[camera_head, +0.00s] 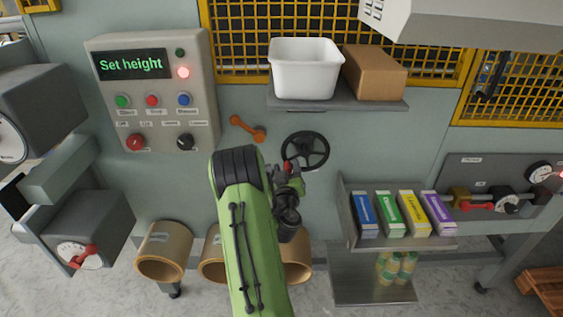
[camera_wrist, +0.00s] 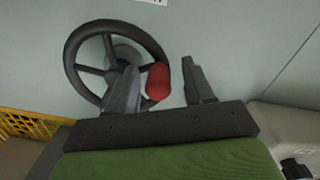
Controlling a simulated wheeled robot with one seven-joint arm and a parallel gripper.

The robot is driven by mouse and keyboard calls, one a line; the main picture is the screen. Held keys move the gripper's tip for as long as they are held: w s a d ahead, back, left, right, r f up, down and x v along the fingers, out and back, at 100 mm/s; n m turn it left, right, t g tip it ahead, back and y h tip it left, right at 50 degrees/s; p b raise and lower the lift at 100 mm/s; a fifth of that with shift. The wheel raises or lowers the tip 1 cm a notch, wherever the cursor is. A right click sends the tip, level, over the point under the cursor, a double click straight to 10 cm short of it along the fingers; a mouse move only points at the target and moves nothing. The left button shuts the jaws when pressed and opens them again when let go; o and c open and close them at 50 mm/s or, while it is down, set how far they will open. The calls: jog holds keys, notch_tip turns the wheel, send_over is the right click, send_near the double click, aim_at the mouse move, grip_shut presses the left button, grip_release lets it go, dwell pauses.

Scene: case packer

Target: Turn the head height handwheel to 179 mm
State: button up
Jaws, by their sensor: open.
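The handwheel (camera_head: 305,151) is a black spoked wheel on the grey-green machine panel, below the shelf. In the wrist view the handwheel (camera_wrist: 84,50) fills the upper left, and its red knob (camera_wrist: 157,82) stands out at the lower right of the rim. My gripper (camera_wrist: 164,88) is open, with one finger in front of the wheel and the other right of the knob. The knob shows between the two fingers; I cannot tell whether they touch it. In the head view my gripper (camera_head: 290,172) is at the wheel's lower left. No height reading in mm is legible.
A control box (camera_head: 155,90) at the left shows "Set height" and a lit red lamp. An orange handle (camera_head: 247,129) is on the panel left of the wheel. A shelf (camera_head: 337,105) above holds a white bin (camera_head: 304,68) and a cardboard box (camera_head: 374,72). Coloured cartons stand at right.

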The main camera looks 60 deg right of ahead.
jog(key=shift+s+a, duration=0.1)
jog(key=shift+s, duration=0.05)
grip_shut()
dwell(0.4)
